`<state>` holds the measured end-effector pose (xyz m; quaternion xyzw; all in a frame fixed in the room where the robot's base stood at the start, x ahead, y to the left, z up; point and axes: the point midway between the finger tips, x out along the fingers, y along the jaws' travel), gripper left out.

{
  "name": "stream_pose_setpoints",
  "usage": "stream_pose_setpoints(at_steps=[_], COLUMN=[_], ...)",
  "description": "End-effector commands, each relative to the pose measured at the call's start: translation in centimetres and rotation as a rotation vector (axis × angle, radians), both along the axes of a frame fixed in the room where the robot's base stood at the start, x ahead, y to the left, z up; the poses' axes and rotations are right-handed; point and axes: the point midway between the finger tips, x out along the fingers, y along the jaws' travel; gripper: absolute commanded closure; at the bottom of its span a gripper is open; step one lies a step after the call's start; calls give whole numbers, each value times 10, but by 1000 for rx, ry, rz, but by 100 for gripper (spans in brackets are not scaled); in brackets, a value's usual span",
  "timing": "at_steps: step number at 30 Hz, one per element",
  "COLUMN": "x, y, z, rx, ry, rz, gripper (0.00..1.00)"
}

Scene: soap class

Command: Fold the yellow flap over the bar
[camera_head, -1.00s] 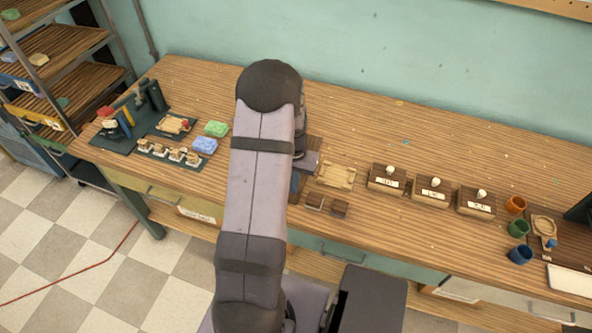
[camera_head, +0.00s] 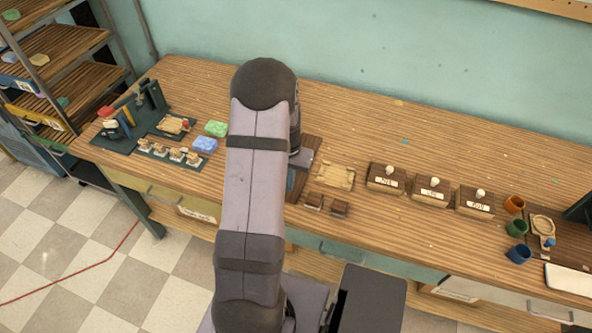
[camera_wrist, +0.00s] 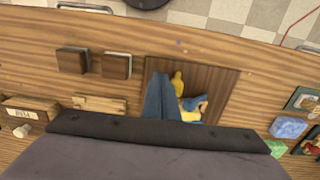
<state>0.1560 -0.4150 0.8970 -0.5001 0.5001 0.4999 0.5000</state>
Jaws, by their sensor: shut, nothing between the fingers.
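In the wrist view a yellow piece (camera_wrist: 178,82), seemingly the flap, shows just right of the fingertips on a dark brown board (camera_wrist: 222,82). A second yellow patch (camera_wrist: 190,115) lies nearer the gripper body, beside a blue piece (camera_wrist: 200,102) that may be the bar. The fingers hide part of these, so I cannot tell whether the flap touches the bar. My gripper (camera_wrist: 161,76) is shut and empty, its blue-grey fingers over the board's left part. In the head view my arm covers the flap and bar.
Two small brown blocks (camera_wrist: 73,60) (camera_wrist: 117,66) and a light wooden tray (camera_head: 336,175) stand beside the board. Labelled boxes with white knobs (camera_head: 386,180) and coloured cups (camera_head: 516,228) are to the right. Green (camera_head: 215,129) and blue (camera_head: 205,144) soaps lie left.

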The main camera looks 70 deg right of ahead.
Motion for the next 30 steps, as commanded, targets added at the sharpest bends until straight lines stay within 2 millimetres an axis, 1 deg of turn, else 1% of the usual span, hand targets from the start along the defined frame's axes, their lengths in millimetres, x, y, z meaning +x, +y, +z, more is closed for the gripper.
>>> stream_pose_setpoints(at_steps=[14,30], x=[2,17], y=[0,0], z=[0,2], rx=[0,1], ry=[0,0], rz=[1,1], gripper=[100,100])
